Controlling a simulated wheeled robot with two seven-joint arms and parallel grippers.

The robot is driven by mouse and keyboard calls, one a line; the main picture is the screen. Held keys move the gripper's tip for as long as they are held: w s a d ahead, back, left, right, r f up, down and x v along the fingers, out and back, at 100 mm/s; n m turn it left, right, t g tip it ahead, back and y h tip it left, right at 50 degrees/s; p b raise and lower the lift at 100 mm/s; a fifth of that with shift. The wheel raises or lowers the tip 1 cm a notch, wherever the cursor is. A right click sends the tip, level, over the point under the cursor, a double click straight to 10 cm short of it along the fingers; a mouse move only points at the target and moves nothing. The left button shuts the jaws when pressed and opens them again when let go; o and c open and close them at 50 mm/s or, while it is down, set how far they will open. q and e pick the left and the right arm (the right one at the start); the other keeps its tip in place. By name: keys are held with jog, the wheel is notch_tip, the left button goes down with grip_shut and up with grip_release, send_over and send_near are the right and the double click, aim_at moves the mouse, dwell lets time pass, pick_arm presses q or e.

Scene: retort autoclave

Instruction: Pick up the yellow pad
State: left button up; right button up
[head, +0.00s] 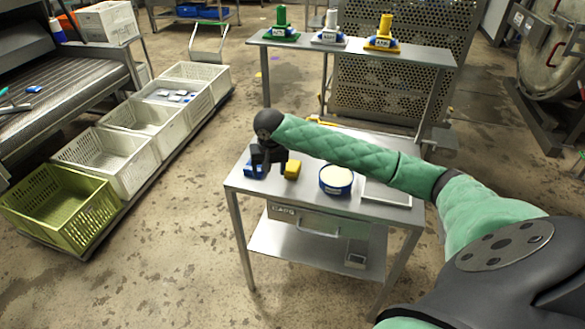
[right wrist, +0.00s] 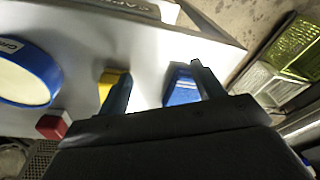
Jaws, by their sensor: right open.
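The yellow pad (head: 292,170) is a small block on the steel table, just right of my right gripper (head: 267,168) in the head view. The right gripper reaches down over the table's left part, open and empty. In the right wrist view the yellow pad (right wrist: 106,84) lies beside the left finger, which hides part of it. The gap between the fingers (right wrist: 161,82) shows bare table and part of a blue pad (right wrist: 181,88) near the right finger. I cannot tell the exact height of the fingertips. My left gripper is not in view.
On the table, a round blue-rimmed tub (head: 336,180) and a pale tray (head: 386,193) stand right of the pad. A red block (right wrist: 53,125) shows in the right wrist view. A raised shelf (head: 352,48) stands behind. Crates (head: 88,154) line the floor at left.

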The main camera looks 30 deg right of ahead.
aim_at(293, 165)
jog(key=d+r+m, duration=0.1)
jog(key=d, duration=0.2)
jog(key=d+r+m+g, duration=0.1)
jog(key=d+m, duration=0.1)
jog(key=d, duration=0.1)
jog(key=w+d+r+m, duration=0.1)
jog(key=d+m, duration=0.1)
jog(key=d, duration=0.1)
jog(key=shift+w+r+g+p, duration=0.1)
jog(key=shift+r+g+p, duration=0.2)
jog(key=shift+g, duration=0.1)
jog(key=shift+d, duration=0.3)
notch_tip(293, 165, down, 2)
jog(key=shift+f+m+p, duration=0.1)
jog(key=shift+m+p, duration=0.2)
jog(key=shift+p, duration=0.05)
jog(key=shift+f, duration=0.35)
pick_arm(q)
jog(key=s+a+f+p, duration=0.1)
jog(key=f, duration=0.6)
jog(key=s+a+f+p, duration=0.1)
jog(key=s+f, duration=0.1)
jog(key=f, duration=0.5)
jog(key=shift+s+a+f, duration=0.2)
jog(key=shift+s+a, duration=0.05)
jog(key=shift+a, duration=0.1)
pick_arm(e)
jog(key=shift+s+f, duration=0.2)
jog(key=shift+f, duration=2.15)
